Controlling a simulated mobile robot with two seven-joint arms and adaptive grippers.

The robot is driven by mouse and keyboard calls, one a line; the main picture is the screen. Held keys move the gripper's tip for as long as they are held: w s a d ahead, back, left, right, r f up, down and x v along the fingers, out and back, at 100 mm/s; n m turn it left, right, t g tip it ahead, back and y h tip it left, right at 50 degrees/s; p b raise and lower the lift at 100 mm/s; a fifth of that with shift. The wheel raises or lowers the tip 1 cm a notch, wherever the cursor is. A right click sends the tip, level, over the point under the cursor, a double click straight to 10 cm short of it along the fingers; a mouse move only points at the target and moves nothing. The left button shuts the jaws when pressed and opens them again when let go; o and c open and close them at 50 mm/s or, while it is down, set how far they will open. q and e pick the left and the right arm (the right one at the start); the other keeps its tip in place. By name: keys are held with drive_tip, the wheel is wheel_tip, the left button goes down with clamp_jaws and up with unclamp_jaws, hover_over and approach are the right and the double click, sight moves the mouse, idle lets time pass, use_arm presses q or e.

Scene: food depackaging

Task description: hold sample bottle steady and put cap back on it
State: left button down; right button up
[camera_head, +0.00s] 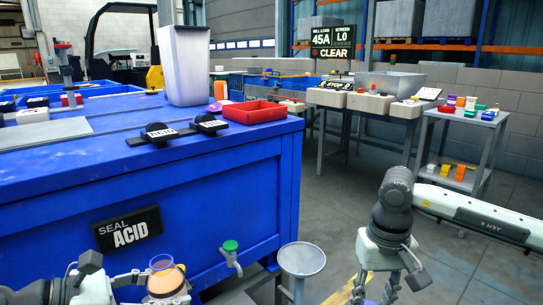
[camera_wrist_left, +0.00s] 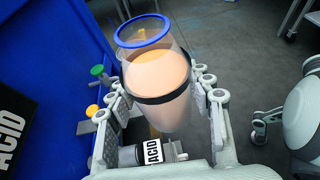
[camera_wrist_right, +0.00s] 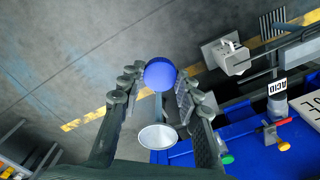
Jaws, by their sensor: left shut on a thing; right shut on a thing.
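The sample bottle (camera_head: 166,281) is clear with peach-coloured contents, a dark band and an uncovered blue rim at its mouth. It stands fairly upright in my left gripper (camera_head: 150,288), at the bottom of the head view. In the left wrist view the bottle (camera_wrist_left: 158,85) sits between the fingers of my left gripper (camera_wrist_left: 163,92), shut on it. The round blue cap (camera_wrist_right: 160,74) is between the fingertips of my right gripper (camera_wrist_right: 158,80), shut on it. In the head view my right gripper (camera_head: 390,278) is well right of the bottle, apart from it.
A blue bench (camera_head: 200,190) labelled SEAL ACID fills the left, with a green-topped tap (camera_head: 230,250) on its front. A round-topped metal stand (camera_head: 301,259) is between my grippers. A red tray (camera_head: 254,112) lies on the bench. Open floor is at the right.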

idle(0.4)
use_arm(q)
drive_tip(key=s+d+f+m+g+h, duration=0.2)
drive_tip(key=d+m+g, duration=0.6)
drive_tip(key=d, duration=0.5)
drive_tip(key=shift+d+g+h, duration=0.25)
drive_tip(key=shift+g+h, duration=0.05)
drive_tip(key=shift+g, duration=0.1)
drive_tip(key=shift+f, duration=0.1)
use_arm(e)
drive_tip(key=s+a+r+n, duration=0.1)
drive_tip(key=a+r, duration=0.8)
drive_tip(key=a, duration=0.2)
drive_tip(key=s+a+r+n, duration=0.1)
drive_tip(key=a+r+n, duration=0.1)
drive_tip(key=a+r, duration=0.7)
drive_tip(key=a, duration=0.3)
drive_tip(key=shift+r+n, duration=0.2)
drive_tip(key=shift+n, duration=0.1)
drive_tip(key=shift+f, duration=0.1)
drive_tip(key=shift+f, duration=1.9)
